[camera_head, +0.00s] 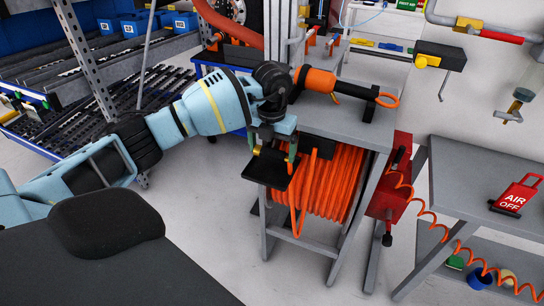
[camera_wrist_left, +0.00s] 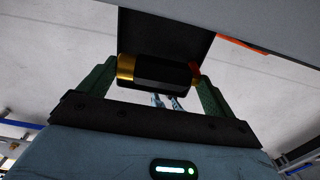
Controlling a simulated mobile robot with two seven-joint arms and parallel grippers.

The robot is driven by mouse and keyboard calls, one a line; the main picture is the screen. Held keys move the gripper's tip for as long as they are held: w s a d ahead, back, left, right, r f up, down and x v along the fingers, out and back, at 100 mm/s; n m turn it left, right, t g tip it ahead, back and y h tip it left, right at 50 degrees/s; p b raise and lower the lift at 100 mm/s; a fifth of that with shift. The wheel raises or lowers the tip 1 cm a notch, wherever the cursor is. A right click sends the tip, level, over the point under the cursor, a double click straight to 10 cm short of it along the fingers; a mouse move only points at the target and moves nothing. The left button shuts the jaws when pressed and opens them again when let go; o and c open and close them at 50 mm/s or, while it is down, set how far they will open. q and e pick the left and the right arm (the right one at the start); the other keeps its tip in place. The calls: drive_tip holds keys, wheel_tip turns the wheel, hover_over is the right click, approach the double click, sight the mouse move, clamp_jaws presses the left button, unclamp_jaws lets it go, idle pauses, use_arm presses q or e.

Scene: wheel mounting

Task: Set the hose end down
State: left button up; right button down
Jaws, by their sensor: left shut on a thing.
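My left gripper (camera_head: 272,151) is shut on the hose end, a black cylinder with a brass collar. In the left wrist view the hose end (camera_wrist_left: 158,72) lies crosswise between the two green fingers of the gripper (camera_wrist_left: 155,80). In the head view only a small brass bit of the hose end (camera_head: 256,150) shows beside a finger. A small black plate (camera_head: 262,174) sticks out from the stand just below the gripper. I cannot tell whether the hose end touches it. The coiled orange hose (camera_head: 335,185) hangs under the stand's top. My right gripper is not in view.
On the grey stand top (camera_head: 350,128) lies an orange and black tool (camera_head: 335,84), close to my left wrist. A red box (camera_head: 388,190) is at the stand's right side. A grey table (camera_head: 470,180) bears a red "AIR OFF" tag (camera_head: 515,196). Shelving is at the left.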

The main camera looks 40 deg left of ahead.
sight(272, 150)
use_arm(q)
drive_tip(key=shift+s+f, duration=0.1)
drive_tip(key=shift+f, duration=1.4)
drive_tip(key=shift+f, duration=0.15)
drive_tip(key=o, duration=0.8)
drive_tip(key=shift+c, duration=0.2)
wheel_tip(272, 150, up, 12)
drive_tip(key=shift+r, duration=0.15)
